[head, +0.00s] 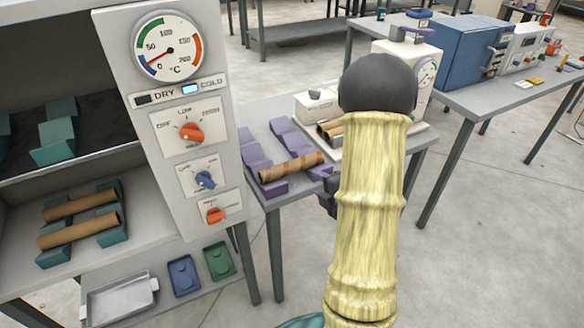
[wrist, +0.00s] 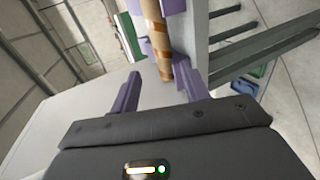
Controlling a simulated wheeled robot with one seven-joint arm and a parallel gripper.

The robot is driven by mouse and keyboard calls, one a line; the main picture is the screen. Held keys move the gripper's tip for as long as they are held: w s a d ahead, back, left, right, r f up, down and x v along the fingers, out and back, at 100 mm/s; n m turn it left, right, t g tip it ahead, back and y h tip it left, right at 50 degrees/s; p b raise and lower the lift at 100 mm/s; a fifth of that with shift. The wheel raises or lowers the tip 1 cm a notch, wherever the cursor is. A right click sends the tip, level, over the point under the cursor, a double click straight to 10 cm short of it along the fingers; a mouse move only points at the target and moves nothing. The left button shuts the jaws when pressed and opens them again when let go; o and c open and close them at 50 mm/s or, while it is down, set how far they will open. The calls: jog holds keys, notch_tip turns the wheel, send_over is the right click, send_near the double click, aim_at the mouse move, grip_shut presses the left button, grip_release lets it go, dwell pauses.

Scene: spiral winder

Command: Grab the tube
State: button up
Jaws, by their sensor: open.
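A brown tube with orange spiral bands (head: 291,167) lies across a purple cradle (head: 262,150) on the grey table, beside the oven-like cabinet. In the wrist view the tube (wrist: 155,32) runs down from the top edge, its near end showing between my two purple fingers. My gripper (wrist: 160,79) is open, one finger to each side of the tube in the picture; contact cannot be told. In the head view my yellow-sleeved arm hides most of the gripper, just right of the tube.
The cabinet with a dial and knobs (head: 166,50) stands close left of the tube. Two plain brown tubes (head: 78,230) rest on teal cradles inside it. A white machine (head: 428,75) stands behind my arm. Trays (head: 120,300) lie on a low shelf.

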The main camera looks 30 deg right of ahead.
jog(key=p, duration=0.1)
send_near(296, 168)
jog(key=x, duration=0.4)
jog(key=shift+a+f, duration=0.15)
jog(key=shift+a, duration=0.1)
jog(key=shift+w+f, duration=0.2)
jog(key=shift+w, duration=0.2)
jog(key=shift+d+p+x, duration=0.1)
jog(key=shift+p+x, duration=0.3)
jog(key=shift+x, duration=0.9)
jog(key=shift+d+p+x, duration=0.15)
jog(key=shift+p+x, duration=0.2)
jog(key=shift+x, duration=0.95)
jog(key=c, duration=0.6)
jog(key=shift+r, duration=0.15)
jog(key=shift+c, duration=0.2)
